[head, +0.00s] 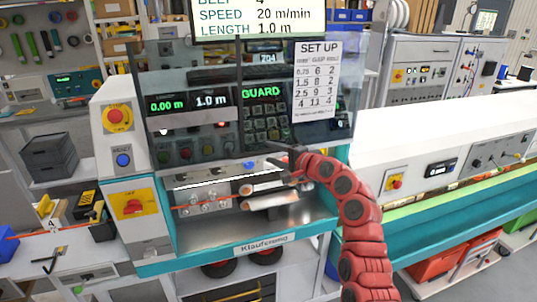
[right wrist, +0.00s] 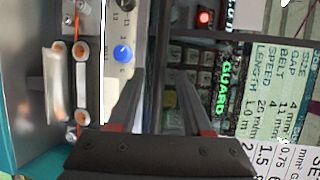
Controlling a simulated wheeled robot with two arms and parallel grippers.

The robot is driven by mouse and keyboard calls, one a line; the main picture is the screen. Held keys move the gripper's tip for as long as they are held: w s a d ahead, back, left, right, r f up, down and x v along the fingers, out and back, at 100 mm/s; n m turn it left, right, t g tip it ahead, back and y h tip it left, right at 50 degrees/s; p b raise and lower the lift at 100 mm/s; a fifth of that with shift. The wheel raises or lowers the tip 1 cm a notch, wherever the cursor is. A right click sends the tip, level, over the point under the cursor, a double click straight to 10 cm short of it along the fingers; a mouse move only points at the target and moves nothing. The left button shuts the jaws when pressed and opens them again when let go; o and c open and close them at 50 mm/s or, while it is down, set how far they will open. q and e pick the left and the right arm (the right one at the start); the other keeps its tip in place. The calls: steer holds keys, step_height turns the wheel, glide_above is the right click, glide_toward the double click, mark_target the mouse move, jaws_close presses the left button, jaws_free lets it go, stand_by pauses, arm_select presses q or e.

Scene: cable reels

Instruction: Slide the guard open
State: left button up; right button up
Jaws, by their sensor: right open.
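The guard (head: 225,150) is a clear, tinted panel across the front of the cable machine. It hangs over the length display and keypad, and the open bay shows below it. My right gripper (head: 274,153) is at the guard's lower edge, right of its middle, with the red arm coming from the lower right. In the right wrist view, my right gripper (right wrist: 158,88) is open, and a greyish strip, seemingly the guard's lower edge (right wrist: 158,55), runs between its fingers. I cannot tell whether they touch it. My left gripper is not in view.
A SET UP sheet (head: 317,80) hangs at the guard's right. Green GUARD text (head: 261,92) is lit behind the panel. Rollers (head: 205,202) and pale tubes (head: 268,193) sit in the bay just below my right gripper. A button post (head: 120,150) stands at left.

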steer(key=b+v, duration=0.5)
steer(key=v, duration=0.9)
steer(key=shift+s+d, duration=0.25)
steer(key=shift+s, duration=0.05)
